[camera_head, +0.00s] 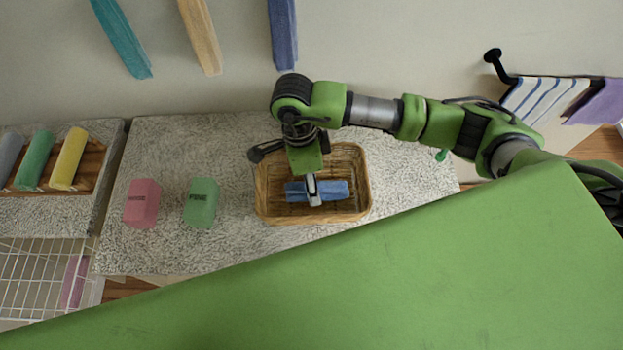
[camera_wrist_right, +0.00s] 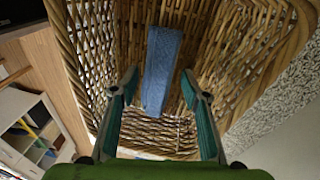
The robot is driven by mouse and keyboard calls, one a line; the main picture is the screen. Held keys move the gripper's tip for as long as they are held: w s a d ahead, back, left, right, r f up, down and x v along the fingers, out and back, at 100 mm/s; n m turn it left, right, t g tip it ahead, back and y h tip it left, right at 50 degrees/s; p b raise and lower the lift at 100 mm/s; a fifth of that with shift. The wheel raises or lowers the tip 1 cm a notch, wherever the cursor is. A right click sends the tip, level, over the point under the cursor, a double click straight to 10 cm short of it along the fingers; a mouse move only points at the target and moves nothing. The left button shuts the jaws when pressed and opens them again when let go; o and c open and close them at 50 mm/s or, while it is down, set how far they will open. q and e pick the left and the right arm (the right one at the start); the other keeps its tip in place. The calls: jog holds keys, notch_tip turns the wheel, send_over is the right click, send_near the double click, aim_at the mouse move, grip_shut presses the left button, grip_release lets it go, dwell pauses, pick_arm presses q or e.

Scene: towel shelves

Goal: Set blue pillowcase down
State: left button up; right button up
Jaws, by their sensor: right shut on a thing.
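The blue pillowcase (camera_head: 335,190) is a narrow rolled or folded bundle inside the wicker basket (camera_head: 364,172) in the head view. My right gripper (camera_head: 313,188) reaches down from above, its fingers across the middle of the bundle, shut on it. In the right wrist view the blue pillowcase (camera_wrist_right: 161,70) runs lengthwise between the two fingertips (camera_wrist_right: 160,75), with the basket's woven wall (camera_wrist_right: 85,60) around it. I cannot tell whether the bundle touches the basket floor. My left gripper is not in view.
The basket stands on a speckled counter (camera_head: 160,125). A pink block (camera_head: 142,204) and a green block (camera_head: 201,203) stand to its left. Rolled towels, among them a yellow one (camera_head: 68,158), lie on a wooden rack at far left. A striped towel (camera_head: 543,98) hangs at right.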

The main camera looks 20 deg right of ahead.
jog(key=shift+f, duration=0.1)
jog(key=o, duration=1.2)
jog(key=shift+w+r, duration=0.15)
jog(key=shift+r, duration=0.2)
jog(key=r+b, duration=0.1)
jog(key=r, duration=0.2)
jog(key=w+r+b, duration=0.1)
jog(key=r, duration=0.3)
jog(key=a+r+b, duration=0.1)
jog(key=r+b, duration=0.1)
jog(key=r, duration=0.2)
jog(key=shift+w+r, duration=0.2)
jog(key=shift+w, duration=0.05)
